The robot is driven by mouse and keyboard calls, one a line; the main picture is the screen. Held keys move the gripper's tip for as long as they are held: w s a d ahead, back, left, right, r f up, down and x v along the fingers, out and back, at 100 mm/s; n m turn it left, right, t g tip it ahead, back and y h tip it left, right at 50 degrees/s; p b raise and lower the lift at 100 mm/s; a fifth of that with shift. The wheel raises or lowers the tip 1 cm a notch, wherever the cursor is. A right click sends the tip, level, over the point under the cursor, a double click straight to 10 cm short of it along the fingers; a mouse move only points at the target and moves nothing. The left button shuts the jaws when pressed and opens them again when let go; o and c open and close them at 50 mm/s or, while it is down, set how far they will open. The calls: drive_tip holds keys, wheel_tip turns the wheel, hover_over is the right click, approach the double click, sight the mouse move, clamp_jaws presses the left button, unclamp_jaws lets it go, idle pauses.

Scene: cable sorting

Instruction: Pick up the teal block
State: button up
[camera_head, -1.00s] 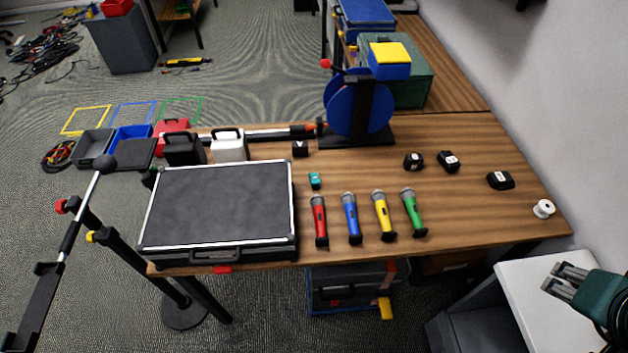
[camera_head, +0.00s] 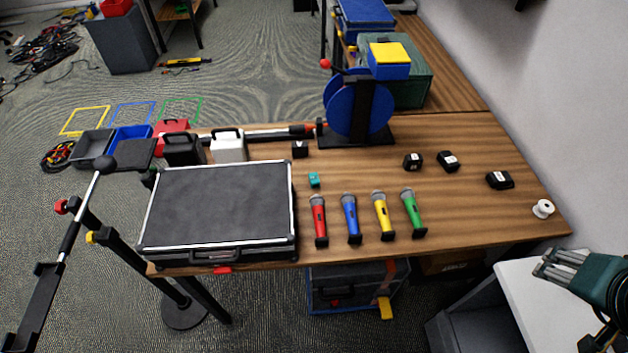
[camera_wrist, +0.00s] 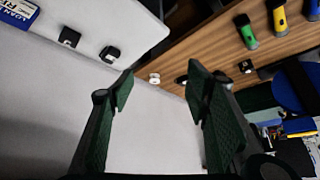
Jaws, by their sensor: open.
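The teal block (camera_head: 314,180) is small and lies on the wooden table, just right of the black case and behind the red microphone. It is not visible in the wrist view. My gripper (camera_head: 543,264) is at the lower right, above the white surface beside the table and well away from the block. In the wrist view my gripper (camera_wrist: 160,85) shows its two green fingers spread apart with nothing between them.
The black case (camera_head: 215,205) covers the table's left. Small black blocks (camera_head: 448,161) and a white spool (camera_head: 543,209) lie to the right. A blue reel (camera_head: 345,105) stands behind.

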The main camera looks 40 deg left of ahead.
drive_tip(key=w+a+f+m+g, duration=0.1)
drive_tip(key=w+a, duration=0.4)
drive_tip(key=a, duration=0.5)
drive_tip(key=w+a+m+g+y+p, duration=0.15)
drive_tip(key=w+a, duration=0.35)
drive_tip(key=a, duration=0.6)
drive_tip(key=w+a+f+m+g, duration=0.15)
drive_tip(key=w+a, duration=0.35)
drive_tip(key=a, duration=0.5)
drive_tip(key=m+g+h+p, duration=0.1)
drive_tip(key=m+g+h, duration=0.1)
drive_tip(key=m+g, duration=0.1)
hover_over(314, 177)
drive_tip(key=f, duration=1.8)
drive_tip(key=shift+w+d+f, duration=0.15)
drive_tip(key=shift+d+f, duration=0.1)
drive_tip(key=shift+a+f, duration=0.15)
drive_tip(key=shift+a, duration=0.05)
drive_tip(key=shift+f, duration=0.1)
drive_tip(key=shift+f, duration=1.15)
